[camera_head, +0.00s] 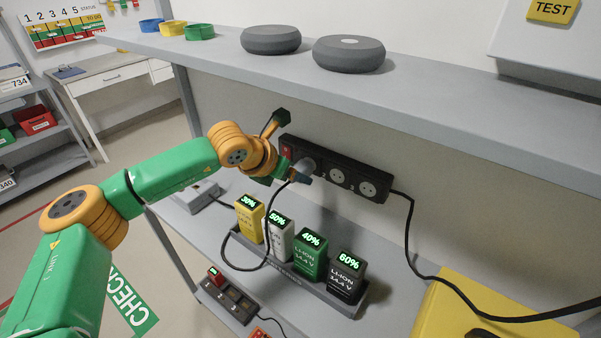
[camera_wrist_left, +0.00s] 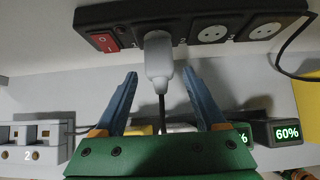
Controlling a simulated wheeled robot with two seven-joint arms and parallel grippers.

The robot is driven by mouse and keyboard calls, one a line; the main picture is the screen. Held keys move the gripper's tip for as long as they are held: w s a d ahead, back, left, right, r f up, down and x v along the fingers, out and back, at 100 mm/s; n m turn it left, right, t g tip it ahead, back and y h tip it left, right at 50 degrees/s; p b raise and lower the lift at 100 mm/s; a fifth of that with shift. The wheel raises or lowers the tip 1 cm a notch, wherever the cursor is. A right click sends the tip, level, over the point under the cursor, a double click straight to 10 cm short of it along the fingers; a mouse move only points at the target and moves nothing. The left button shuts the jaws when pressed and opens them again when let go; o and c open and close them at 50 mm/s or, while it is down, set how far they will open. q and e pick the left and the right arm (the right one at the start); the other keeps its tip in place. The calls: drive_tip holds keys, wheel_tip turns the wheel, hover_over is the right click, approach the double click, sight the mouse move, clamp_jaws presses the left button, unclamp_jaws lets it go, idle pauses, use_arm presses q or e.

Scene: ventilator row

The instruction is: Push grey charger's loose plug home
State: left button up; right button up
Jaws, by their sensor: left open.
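The light grey plug (camera_head: 303,165) is at the leftmost socket of the black power strip (camera_head: 352,181). In the left wrist view the plug (camera_wrist_left: 158,62) points at that socket of the strip (camera_wrist_left: 180,30), its cable hanging down; whether a gap remains is unclear. My left gripper (camera_head: 300,176) is at the plug. In the wrist view my left gripper (camera_wrist_left: 160,75) is open, one blue finger on each side of the plug, apart from it. A black cable loops down to the grey charger tray (camera_head: 290,277), which holds several batteries. My right gripper is not in view.
A red switch (camera_wrist_left: 103,42) is on the strip's left end. A grey shelf (camera_head: 240,57) with two dark round devices (camera_head: 349,54) overhangs the strip. A grey box (camera_head: 197,195) stands left of the tray, a yellow case (camera_head: 450,305) at the right.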

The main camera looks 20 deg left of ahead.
use_arm(q)
drive_tip(key=shift+w+d+f, duration=0.2)
drive_tip(key=shift+w+f, duration=0.25)
drive_tip(key=shift+w, duration=0.1)
drive_tip(key=shift+s, duration=0.1)
drive_tip(key=shift+s, duration=0.1)
drive_tip(key=shift+b, duration=0.4)
drive_tip(key=shift+r, duration=0.1)
clamp_jaws()
idle(0.9)
